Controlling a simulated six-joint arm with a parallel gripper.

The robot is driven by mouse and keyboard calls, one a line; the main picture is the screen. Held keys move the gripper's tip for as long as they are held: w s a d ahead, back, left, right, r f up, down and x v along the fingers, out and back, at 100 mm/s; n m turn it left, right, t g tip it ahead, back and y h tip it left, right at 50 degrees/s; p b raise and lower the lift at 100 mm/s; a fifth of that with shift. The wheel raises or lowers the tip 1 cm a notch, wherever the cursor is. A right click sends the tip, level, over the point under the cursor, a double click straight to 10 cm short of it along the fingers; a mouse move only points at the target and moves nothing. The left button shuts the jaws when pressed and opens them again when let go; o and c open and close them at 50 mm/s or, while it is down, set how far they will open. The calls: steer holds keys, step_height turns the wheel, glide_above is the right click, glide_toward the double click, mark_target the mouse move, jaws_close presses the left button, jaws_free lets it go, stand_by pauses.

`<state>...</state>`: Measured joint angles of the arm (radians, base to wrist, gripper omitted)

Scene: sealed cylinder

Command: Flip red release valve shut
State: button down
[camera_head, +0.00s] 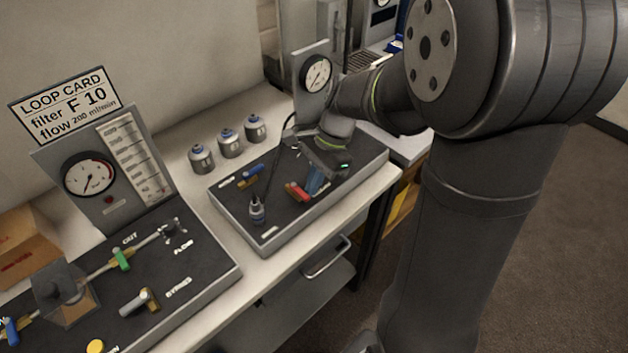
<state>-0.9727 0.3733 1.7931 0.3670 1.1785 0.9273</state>
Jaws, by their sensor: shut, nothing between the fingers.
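The red release valve (297,191) shows as a red lever with a brass-coloured end on the dark top of the right panel (262,239). My gripper (314,186) reaches down from the right and is shut, with nothing between its fingers. Its tips are just right of the red lever, very close to it; I cannot tell whether they touch. A blue-handled valve (252,171) sits on the same panel, further back and to the left. The gripper and wrist hide part of the panel behind the red lever.
A round gauge (317,74) rises at the back. The left panel (208,279) carries a green valve (121,259), a gauge and a "LOOP CARD" sign (64,103).

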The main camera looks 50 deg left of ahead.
steer(key=m, duration=0.1)
steer(key=s+m+y, duration=0.1)
steer(key=m, duration=0.1)
steer(key=shift+s+d, duration=0.15)
steer(key=shift+d, duration=0.2)
steer(key=m, duration=0.1)
steer(key=s+m+y, duration=0.1)
steer(key=m+t, duration=0.1)
steer(key=m, duration=0.1)
steer(key=shift+s+d, duration=0.1)
steer(key=shift+s, duration=0.15)
steer(key=m, duration=0.1)
steer(key=s+m+t+y, duration=0.1)
steer(key=m, duration=0.1)
steer(key=s+m, duration=0.1)
steer(key=m, duration=0.1)
steer(key=shift+a+t+y, duration=0.25)
steer(key=shift+t+y, duration=0.05)
steer(key=shift+t, duration=0.1)
steer(key=shift+s+a, duration=0.2)
steer(key=shift+s, duration=0.1)
steer(key=shift+w+a, duration=0.1)
steer(key=shift+w, duration=0.05)
steer(key=shift+w+a, duration=0.45)
steer(key=shift+w, duration=0.05)
steer(key=shift+r, duration=0.1)
